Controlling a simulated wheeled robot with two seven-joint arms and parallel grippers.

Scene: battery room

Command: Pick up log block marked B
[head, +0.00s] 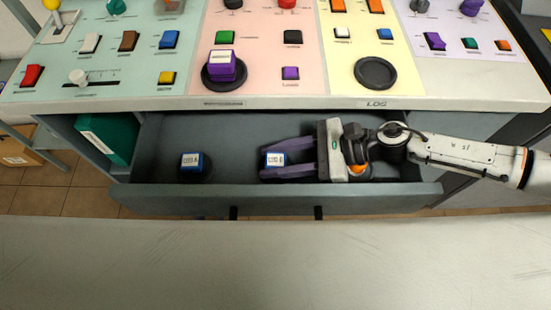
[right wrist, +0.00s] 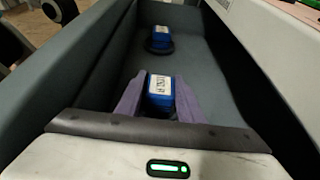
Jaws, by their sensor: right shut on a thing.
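The log block marked B (head: 274,159) is blue with a white label on top and is in the open drawer (head: 150,192). My right gripper (head: 283,161) reaches in from the right, and its purple fingers are shut on this block. The right wrist view shows the same block (right wrist: 160,92) between the two fingers (right wrist: 158,98). I cannot tell whether it touches the drawer floor. A second blue block, marked A (head: 192,162), sits on a dark round base in the drawer to the left. My left gripper is not in view.
The console panel (head: 300,90) with several buttons overhangs the back of the drawer. A purple block (head: 222,66) sits in a round holder on it, and another round holder (head: 375,73) is empty. A green binder (head: 108,136) stands left of the drawer. A pale surface (head: 270,265) fills the foreground.

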